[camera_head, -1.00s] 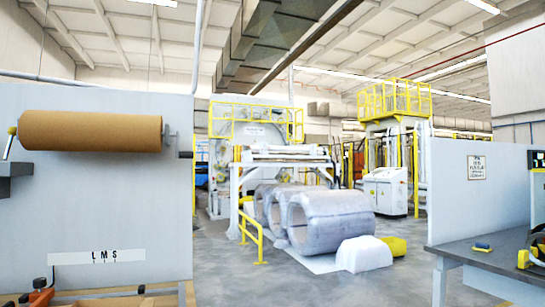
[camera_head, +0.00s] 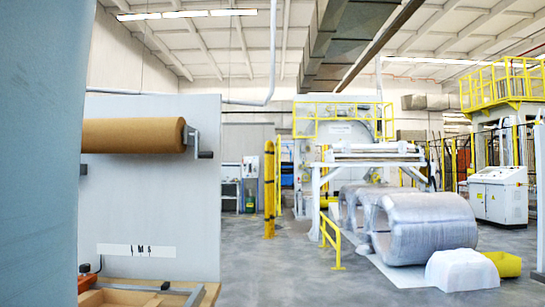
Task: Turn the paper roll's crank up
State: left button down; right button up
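The brown paper roll (camera_head: 132,135) is mounted sideways on a pale panel (camera_head: 150,210) at the left. Its crank (camera_head: 194,141) is at the roll's right end, a grey bracket with a dark handle (camera_head: 205,155) sticking out to the right. The handle sits a little below the roll's middle. The roll's left end is hidden behind a large pale blue-grey surface at the left edge. Neither of my grippers shows in the view.
A wooden crate-like box (camera_head: 150,294) stands below the panel. Wrapped coils (camera_head: 425,228) lie on the floor at the right, with a yellow rail (camera_head: 330,240) beside them. Yellow posts (camera_head: 269,190) stand mid-left.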

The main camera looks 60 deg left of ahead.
aim_at(152, 135)
jog(key=i+u, duration=0.2)
jog(key=u, duration=0.25)
jog(key=i+u, duration=0.2)
jog(key=u, duration=0.25)
jog(key=i+l+u, duration=0.1)
jog(key=u, duration=0.35)
jog(key=i, duration=0.1)
